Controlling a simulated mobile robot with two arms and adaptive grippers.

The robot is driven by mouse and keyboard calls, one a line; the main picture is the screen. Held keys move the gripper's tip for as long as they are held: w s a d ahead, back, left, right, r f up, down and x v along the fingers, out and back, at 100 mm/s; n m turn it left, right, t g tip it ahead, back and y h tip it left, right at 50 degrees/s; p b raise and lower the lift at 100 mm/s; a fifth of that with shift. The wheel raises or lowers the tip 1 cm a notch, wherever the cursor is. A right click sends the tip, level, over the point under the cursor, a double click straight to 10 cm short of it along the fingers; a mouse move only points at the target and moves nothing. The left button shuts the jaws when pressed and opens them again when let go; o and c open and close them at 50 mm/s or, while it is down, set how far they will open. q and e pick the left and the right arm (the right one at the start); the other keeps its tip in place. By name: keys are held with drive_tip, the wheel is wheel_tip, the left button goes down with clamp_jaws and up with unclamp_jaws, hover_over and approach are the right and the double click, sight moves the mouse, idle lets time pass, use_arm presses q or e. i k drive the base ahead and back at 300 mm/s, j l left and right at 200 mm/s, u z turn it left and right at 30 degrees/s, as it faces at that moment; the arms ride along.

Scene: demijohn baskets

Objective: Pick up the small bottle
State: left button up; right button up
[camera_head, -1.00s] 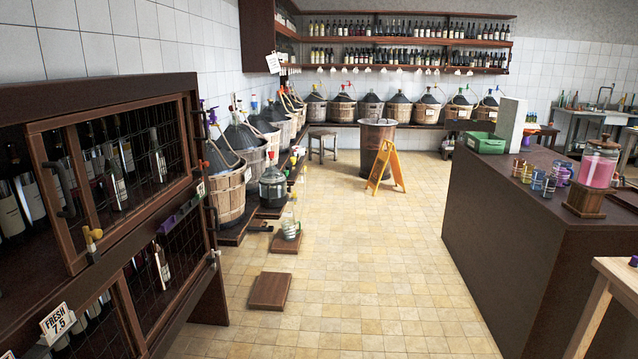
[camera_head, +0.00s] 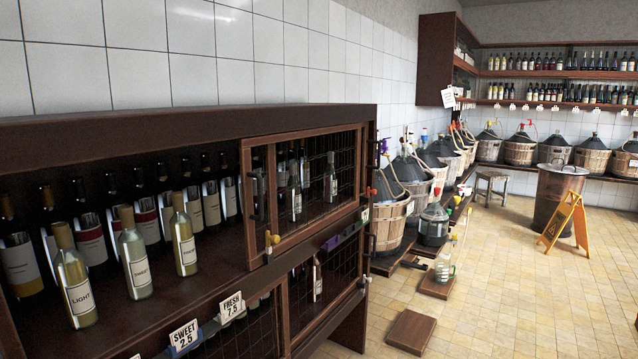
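Three pale bottles with gold tops and white labels stand upright in the front row of the open upper shelf at the left: one marked LIGHT (camera_head: 75,276), a middle one (camera_head: 134,254) and a right one (camera_head: 183,235). They look somewhat shorter than the dark bottles behind them. Slim bottles also show behind the wire door, one of them pale-labelled (camera_head: 295,192). I cannot tell which single bottle is the small one. Neither of my grippers is in view.
The dark wooden cabinet (camera_head: 190,119) fills the left, with a sliding wire door and price cards (camera_head: 231,307) along its ledge. Demijohns in baskets (camera_head: 389,222) line the wall.

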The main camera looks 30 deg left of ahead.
sight(133, 251)
drive_tip(key=u, duration=2.2)
